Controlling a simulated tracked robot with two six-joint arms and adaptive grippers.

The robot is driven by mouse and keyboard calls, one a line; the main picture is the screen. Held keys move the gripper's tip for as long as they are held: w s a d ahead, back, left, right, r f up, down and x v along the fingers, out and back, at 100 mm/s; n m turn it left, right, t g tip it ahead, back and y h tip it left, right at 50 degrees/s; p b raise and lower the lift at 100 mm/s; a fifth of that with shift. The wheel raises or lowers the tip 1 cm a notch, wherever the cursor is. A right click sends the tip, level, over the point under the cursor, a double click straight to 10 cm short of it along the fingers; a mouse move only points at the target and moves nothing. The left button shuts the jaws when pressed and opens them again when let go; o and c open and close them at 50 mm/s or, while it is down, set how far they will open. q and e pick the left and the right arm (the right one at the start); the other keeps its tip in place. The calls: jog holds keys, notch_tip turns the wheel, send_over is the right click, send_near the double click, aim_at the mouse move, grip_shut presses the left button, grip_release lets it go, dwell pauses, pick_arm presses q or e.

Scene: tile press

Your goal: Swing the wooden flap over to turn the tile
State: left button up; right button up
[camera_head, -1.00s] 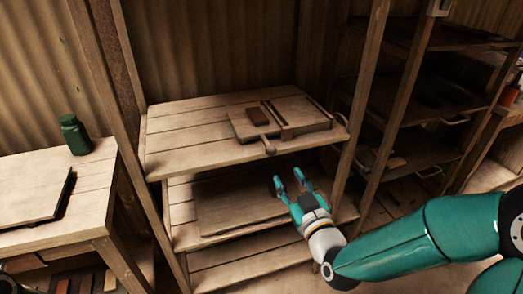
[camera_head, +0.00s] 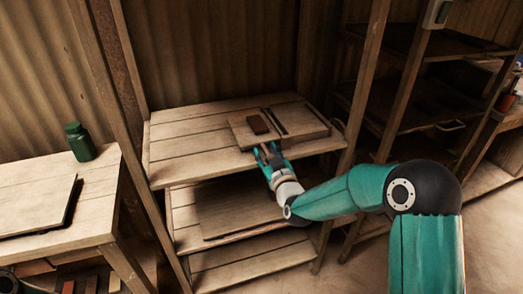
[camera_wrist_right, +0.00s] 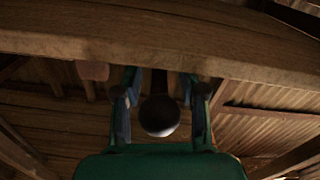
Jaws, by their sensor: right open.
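A small dark brown tile (camera_head: 257,124) lies flat on the left wooden panel (camera_head: 239,128) of a low two-part board on the upper shelf. A bare panel (camera_head: 305,121) lies to its right, past dark strips. I cannot tell for sure which panel is the flap. My right gripper (camera_head: 267,151) is at the front edge of the left panel, fingers open and pointing toward it. In the right wrist view a dark round knob (camera_wrist_right: 159,117) sits between the open fingers, not visibly clamped. In the head view the gripper hides the knob.
The wooden upper shelf (camera_head: 180,144) has clear room to the left of the board. A lower shelf (camera_head: 225,208) lies beneath. Shelf posts (camera_head: 357,100) stand at the sides. A green bottle (camera_head: 80,142) stands on the left table.

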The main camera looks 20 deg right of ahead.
jog(key=shift+w, duration=0.25)
grip_shut()
